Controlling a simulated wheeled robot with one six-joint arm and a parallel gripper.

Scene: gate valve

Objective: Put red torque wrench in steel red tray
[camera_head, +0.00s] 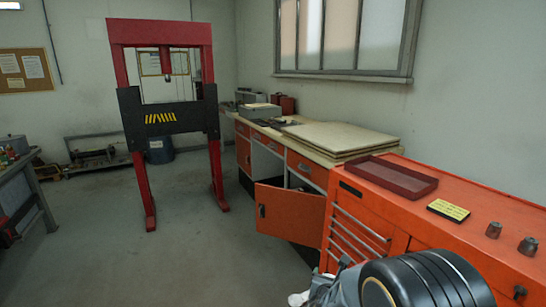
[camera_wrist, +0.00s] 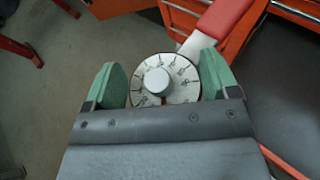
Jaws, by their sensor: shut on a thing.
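The red torque wrench has a round white dial (camera_wrist: 184,82) with a grey central knob, a pale shaft and a red handle (camera_wrist: 222,18) that runs to the upper right in the wrist view. My gripper (camera_wrist: 164,80) is shut on its dial head, with one green finger pad on each side. The wrench is held above the floor, in front of orange drawers. The red tray (camera_head: 391,176) lies on top of the orange tool cabinet in the head view and looks empty. In the head view, my arm hides the lower right, and the wrench cannot be made out.
On the orange cabinet (camera_head: 440,235), a yellow-labelled block (camera_head: 448,210) and two small grey parts (camera_head: 494,230) sit right of the tray. Flat boards (camera_head: 340,138) lie on the bench behind. An open orange door (camera_head: 290,213) juts out. A red press (camera_head: 160,110) stands at left; floor between is clear.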

